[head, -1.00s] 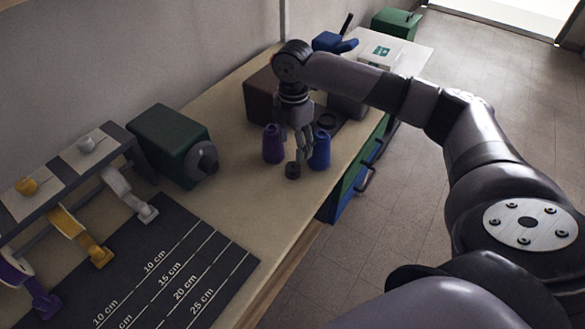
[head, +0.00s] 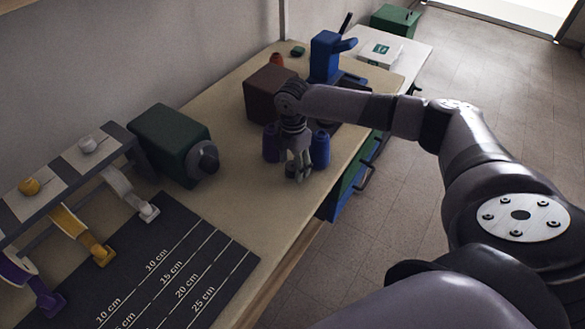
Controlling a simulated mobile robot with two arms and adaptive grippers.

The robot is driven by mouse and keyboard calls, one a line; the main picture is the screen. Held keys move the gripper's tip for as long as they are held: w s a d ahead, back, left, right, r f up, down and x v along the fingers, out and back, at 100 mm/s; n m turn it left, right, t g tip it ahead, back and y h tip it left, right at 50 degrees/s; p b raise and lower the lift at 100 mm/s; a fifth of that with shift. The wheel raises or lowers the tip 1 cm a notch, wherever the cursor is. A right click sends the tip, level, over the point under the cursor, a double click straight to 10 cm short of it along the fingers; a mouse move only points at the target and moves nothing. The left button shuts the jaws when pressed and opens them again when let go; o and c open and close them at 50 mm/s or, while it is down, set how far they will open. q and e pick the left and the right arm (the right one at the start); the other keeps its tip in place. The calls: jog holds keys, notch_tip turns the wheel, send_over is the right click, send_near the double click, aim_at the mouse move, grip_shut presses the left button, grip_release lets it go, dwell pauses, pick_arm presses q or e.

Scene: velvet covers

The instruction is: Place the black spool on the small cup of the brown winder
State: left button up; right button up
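The brown winder (head: 268,92) stands on the bench near the wall. My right arm and wrist cover much of its front and right side, so I cannot make out its small cup. My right gripper (head: 298,172) points down at the bench between a purple spool (head: 270,145) and a blue spool (head: 320,150). Its fingertips are low, where the short black spool stood, and that spool is now mostly hidden by the fingers. I cannot tell whether the fingers are open around it or shut on it. My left gripper is out of view.
A dark green machine (head: 172,145) stands at left beside a ribbon rack (head: 75,165) and a black measuring mat (head: 165,270). A blue winder (head: 328,58) and a white box (head: 380,52) stand farther back. Bare bench (head: 245,190) lies left of my gripper.

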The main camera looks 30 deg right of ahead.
jog(key=c, duration=0.9)
jog(key=shift+o, duration=0.2)
